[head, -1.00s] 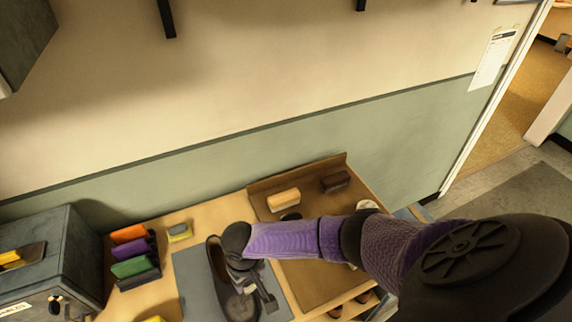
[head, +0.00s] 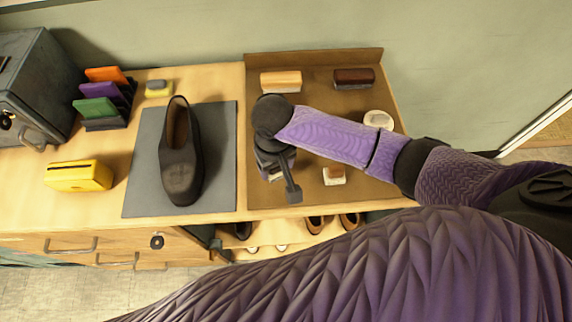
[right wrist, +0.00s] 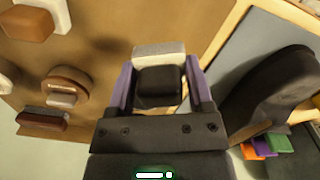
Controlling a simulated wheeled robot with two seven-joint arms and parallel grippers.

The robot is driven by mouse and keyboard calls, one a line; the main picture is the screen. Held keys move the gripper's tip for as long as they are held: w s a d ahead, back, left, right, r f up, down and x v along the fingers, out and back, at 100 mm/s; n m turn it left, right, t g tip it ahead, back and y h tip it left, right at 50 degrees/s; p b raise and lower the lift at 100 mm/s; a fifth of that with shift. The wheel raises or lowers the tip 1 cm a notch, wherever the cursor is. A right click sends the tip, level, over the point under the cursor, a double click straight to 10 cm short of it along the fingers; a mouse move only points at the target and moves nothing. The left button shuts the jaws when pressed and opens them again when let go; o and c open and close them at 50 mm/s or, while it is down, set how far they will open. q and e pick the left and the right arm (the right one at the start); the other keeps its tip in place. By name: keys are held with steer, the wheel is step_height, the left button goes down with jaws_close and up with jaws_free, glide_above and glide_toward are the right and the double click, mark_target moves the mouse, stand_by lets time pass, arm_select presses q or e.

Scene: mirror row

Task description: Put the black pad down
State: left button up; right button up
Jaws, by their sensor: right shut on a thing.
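The black pad (right wrist: 160,86), a dark block with a whitish face, sits between the two purple fingers of my right gripper (right wrist: 160,92) in the right wrist view. The right gripper (head: 277,178) is shut on it, over the left part of the brown tray (head: 315,200) in the head view. There the pad is mostly hidden by the gripper. I cannot tell whether the pad touches the tray. A black shoe (head: 180,160) stands on a grey mat (head: 222,130) to the left. My left gripper is not in view.
The tray holds a tan brush (head: 281,80), a dark brown brush (head: 354,78), a round whitish piece (head: 378,120) and a small brown-and-white brush (head: 334,176). Its back edge is raised. A yellow box (head: 78,177) and a rack with coloured pieces (head: 105,103) stand left of the mat.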

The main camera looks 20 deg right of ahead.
mark_target(278, 183)
step_height(278, 183, down, 5)
steer(key=shift+r+b, duration=0.15)
steer(key=shift+b, duration=0.65)
steer(key=o, duration=1.3)
steer(key=shift+o, duration=0.2)
